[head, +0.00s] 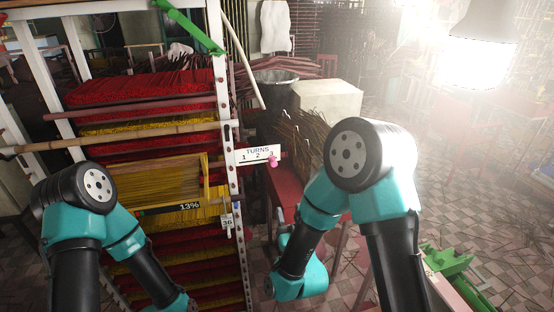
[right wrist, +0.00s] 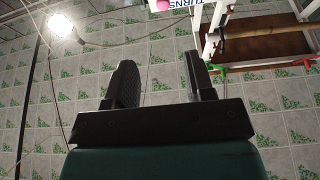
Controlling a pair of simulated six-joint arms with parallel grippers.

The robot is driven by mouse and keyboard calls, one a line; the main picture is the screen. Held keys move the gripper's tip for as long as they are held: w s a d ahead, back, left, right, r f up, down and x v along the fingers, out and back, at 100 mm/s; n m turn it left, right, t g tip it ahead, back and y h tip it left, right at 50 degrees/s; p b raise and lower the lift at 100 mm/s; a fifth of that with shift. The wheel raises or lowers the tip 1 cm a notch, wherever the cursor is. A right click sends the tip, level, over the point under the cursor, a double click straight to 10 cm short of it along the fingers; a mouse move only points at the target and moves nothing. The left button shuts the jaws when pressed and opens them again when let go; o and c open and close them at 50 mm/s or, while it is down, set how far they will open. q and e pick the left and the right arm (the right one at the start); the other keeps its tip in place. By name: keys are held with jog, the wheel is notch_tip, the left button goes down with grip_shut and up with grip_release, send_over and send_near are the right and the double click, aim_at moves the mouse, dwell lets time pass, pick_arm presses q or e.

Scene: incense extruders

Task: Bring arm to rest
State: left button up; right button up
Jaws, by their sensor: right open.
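My right arm (head: 385,190) comes in from the lower right in the head view, bent at the elbow, with its wrist hanging low beside a red bench. My right gripper (right wrist: 160,84) shows in the right wrist view with its two black fingers apart and nothing between them. My left arm (head: 122,240) is bent in front of the drying rack in the head view. Its wrist runs down to the bottom edge, and its gripper is not visible.
A white-framed rack (head: 228,120) holds red and yellow incense bundles. A "TURNS 1 2 3" sign (head: 257,155) with a pink peg is fixed to it. Brown sticks (head: 300,135) and a pale block (head: 327,97) stand behind the red bench (head: 285,190). Green machinery (head: 450,262) is lower right.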

jog(key=s+d+f+g, duration=0.1)
jog(key=d+f+g, duration=0.25)
jog(key=f, duration=0.35)
jog(key=s+d+f+m+g, duration=0.15)
jog(key=f+g, duration=0.25)
jog(key=f, duration=0.4)
jog(key=s+d+f+g, duration=0.1)
jog(key=d+f+g, duration=0.3)
jog(key=f, duration=0.3)
jog(key=s+d+f+m+g, duration=0.1)
jog(key=s+d+f+g, duration=0.2)
jog(key=s+f+g, duration=0.2)
jog(key=s+d+f+m+g, duration=0.1)
jog(key=s+d+f+g, duration=0.2)
jog(key=s, duration=0.8)
notch_tip(320, 180, down, 2)
jog(key=shift+f+g, duration=0.2)
jog(key=shift+g, duration=0.65)
